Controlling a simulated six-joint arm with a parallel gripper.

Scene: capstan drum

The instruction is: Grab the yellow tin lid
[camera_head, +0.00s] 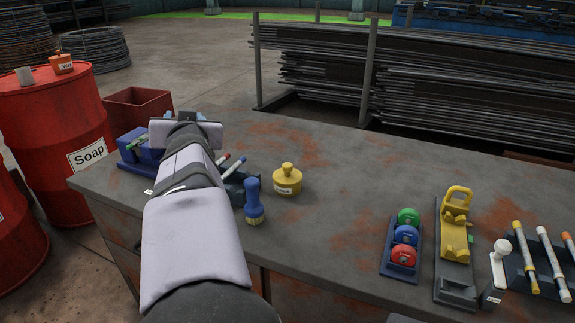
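The yellow tin (288,187) stands upright on the grey, rust-stained workbench (340,190), right of my arm. Its yellow lid (287,171) has a round knob and sits on top; a small label shows on the tin's front. My gripper (184,115) is at the far end of my arm, over the back left of the bench, left of the tin and apart from it. Only small blue parts show beyond the wide grey end piece. My own arm hides most of the gripper, so its fingers and anything between them cannot be made out.
A blue brush (254,203) stands close left of the tin, with a dark marker holder (236,181) behind it. A blue box (140,151) lies left of my arm. Coloured round items (404,235) and a yellow tool (455,225) stand at right. The bench between is clear.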

